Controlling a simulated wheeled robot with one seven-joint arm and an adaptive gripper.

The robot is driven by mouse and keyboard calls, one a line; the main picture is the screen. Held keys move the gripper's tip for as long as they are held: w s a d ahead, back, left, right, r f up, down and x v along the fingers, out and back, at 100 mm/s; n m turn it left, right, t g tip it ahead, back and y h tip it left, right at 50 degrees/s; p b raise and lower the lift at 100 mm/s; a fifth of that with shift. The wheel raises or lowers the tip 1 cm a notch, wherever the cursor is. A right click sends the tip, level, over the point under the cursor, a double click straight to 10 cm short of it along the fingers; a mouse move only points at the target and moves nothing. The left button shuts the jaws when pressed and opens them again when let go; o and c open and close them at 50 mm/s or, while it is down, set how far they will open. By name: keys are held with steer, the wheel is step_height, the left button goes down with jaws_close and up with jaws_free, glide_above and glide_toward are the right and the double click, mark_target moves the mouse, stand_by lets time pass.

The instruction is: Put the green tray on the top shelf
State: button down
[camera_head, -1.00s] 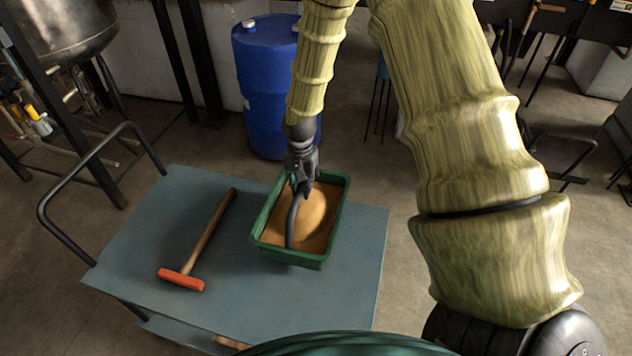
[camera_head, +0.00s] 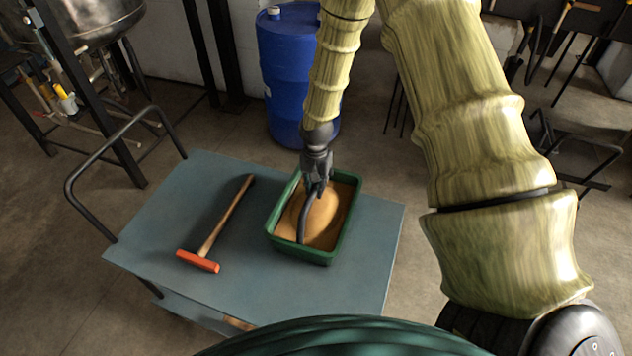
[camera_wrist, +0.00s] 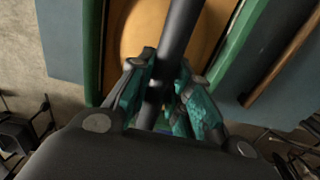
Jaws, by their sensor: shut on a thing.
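The green tray (camera_head: 347,232) is over the cart's blue-grey top shelf (camera_head: 240,290), right of its middle. It looks level. I cannot tell whether it rests on the shelf or hangs just above it. A dark curved handle (camera_head: 301,225) arches over the tray. My gripper (camera_head: 318,186) is shut on this handle. In the wrist view, the fingers (camera_wrist: 165,95) close around the dark bar (camera_wrist: 178,30), with the tray's green rim (camera_wrist: 92,40) behind. The fingers and handle hide part of the contents.
An orange-headed hammer (camera_head: 198,261) lies on the shelf, left of the tray. A lower shelf (camera_head: 190,312) shows below. The cart's push bar (camera_head: 85,162) is at the left. A blue drum (camera_head: 285,70) stands behind. Bare shelf lies in front of the tray.

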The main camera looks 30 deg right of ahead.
steer(key=c, duration=1.3)
jaws_free()
steer(key=shift+s, duration=0.1)
steer(key=shift+r, duration=0.15)
steer(key=shift+r+b, duration=1.7)
steer(key=shift+r, duration=4.2)
